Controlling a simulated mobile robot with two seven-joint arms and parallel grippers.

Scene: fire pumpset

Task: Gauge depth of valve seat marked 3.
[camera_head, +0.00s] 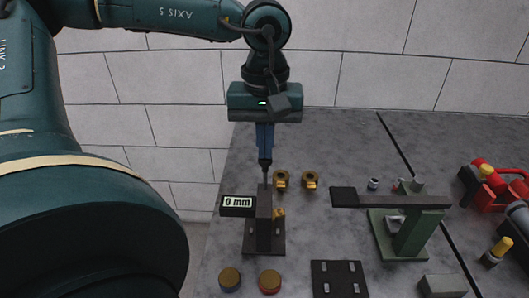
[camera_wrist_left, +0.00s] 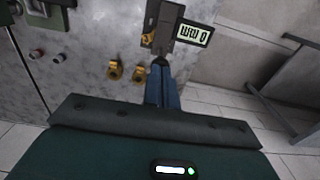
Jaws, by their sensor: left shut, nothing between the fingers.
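A dark depth gauge (camera_head: 264,225) stands on the grey table, and its white display (camera_head: 238,202) reads 0 mm. The gauge also shows at the top of the left wrist view (camera_wrist_left: 160,25). A small brass part (camera_head: 279,213) sits at its right side. Two brass valve seats (camera_head: 281,180) (camera_head: 310,181) lie behind it to the right; I cannot read any number on them. My left gripper (camera_head: 265,158) points down with its blue fingers shut and empty, just above the top of the gauge. I cannot tell whether it touches. My right gripper is out of view.
A green stand with a dark arm (camera_head: 408,225) is to the right. Two round-capped pieces (camera_head: 230,278) (camera_head: 269,280) and a black plate (camera_head: 338,279) are at the front. A red part (camera_head: 492,186) lies far right. A white wall closes off the back.

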